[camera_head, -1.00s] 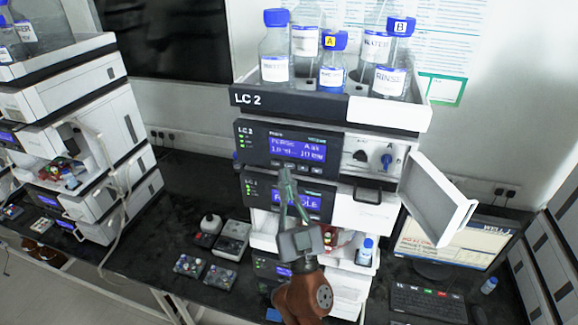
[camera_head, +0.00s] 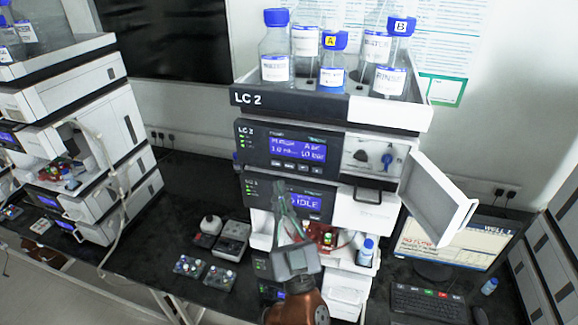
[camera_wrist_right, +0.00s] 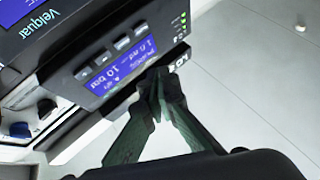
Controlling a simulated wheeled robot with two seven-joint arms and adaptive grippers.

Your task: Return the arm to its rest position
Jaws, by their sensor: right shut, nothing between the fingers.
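My right gripper (camera_head: 281,187) is in front of the LC 2 stack (camera_head: 300,102) in the head view, its fingers pointing up. Its fingers are shut together and empty, and cover part of the lower display (camera_head: 312,203), where "IDLE" shows. In the right wrist view the shut fingertips (camera_wrist_right: 158,78) show before a module with a lit blue display (camera_wrist_right: 120,65); I cannot tell if they touch it. The brown arm behind the gripper comes in from the bottom. My left gripper is not in view.
An open white door (camera_head: 438,200) sticks out at the stack's right. Capped bottles (camera_head: 275,45) stand in the top tray. A monitor (camera_head: 450,238) and keyboard (camera_head: 428,303) are at the right. Small vial trays (camera_head: 220,277) lie on the dark bench left of the stack.

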